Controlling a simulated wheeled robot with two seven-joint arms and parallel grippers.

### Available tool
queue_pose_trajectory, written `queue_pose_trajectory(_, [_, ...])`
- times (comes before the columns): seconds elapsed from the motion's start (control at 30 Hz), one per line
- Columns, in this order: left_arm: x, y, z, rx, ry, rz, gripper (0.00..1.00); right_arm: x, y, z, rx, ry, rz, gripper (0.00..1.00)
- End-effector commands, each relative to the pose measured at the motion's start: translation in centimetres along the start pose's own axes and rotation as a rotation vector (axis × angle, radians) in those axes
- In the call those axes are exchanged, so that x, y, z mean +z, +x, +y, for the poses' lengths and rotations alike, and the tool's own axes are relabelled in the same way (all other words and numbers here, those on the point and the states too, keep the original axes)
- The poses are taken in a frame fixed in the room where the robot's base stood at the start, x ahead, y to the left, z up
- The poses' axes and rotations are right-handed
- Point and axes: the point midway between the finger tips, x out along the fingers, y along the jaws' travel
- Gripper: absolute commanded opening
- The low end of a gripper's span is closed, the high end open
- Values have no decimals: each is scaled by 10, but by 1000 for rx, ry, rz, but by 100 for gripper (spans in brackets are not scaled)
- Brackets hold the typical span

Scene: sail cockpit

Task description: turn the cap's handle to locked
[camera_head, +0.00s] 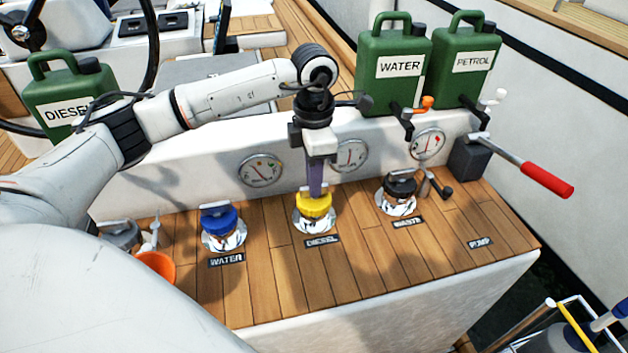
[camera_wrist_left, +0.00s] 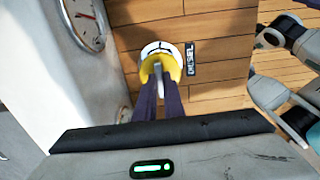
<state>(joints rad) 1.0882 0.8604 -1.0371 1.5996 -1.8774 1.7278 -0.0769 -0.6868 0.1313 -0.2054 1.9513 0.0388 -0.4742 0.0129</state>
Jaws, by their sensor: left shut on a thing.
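The yellow diesel cap (camera_head: 314,206) sits on its chrome fitting on the wooden deck panel, behind the DIESEL label (camera_head: 322,240). My left gripper (camera_head: 315,190) comes down on it from above and is shut on the cap's handle. In the left wrist view the yellow cap (camera_wrist_left: 160,62) shows around the fingertips (camera_wrist_left: 159,82), with the grey handle (camera_wrist_left: 159,68) between them. The fingers hide part of the handle, and I cannot tell its exact lock position.
A blue water cap (camera_head: 219,220) stands to the left and a black waste cap (camera_head: 399,187) to the right. Gauges line the white wall behind, with green jerrycans (camera_head: 395,70) above. A pump lever with a red grip (camera_head: 547,180) sticks out at right.

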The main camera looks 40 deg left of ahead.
Motion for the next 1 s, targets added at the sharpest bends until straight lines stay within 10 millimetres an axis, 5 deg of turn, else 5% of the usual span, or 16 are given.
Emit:
queue_pose_trajectory(0.47, [0,-1,0,1,13,-1,0,-2,0,0,1,1,5,86])
queue_pose_trajectory(0.6, [0,-1,0,1,13,-1,28,-2,0,1,1,1,6,86])
queue_pose_trajectory(1.0, [0,-9,0,1,12,-2,28,-2,0,1,3,1,7,86])
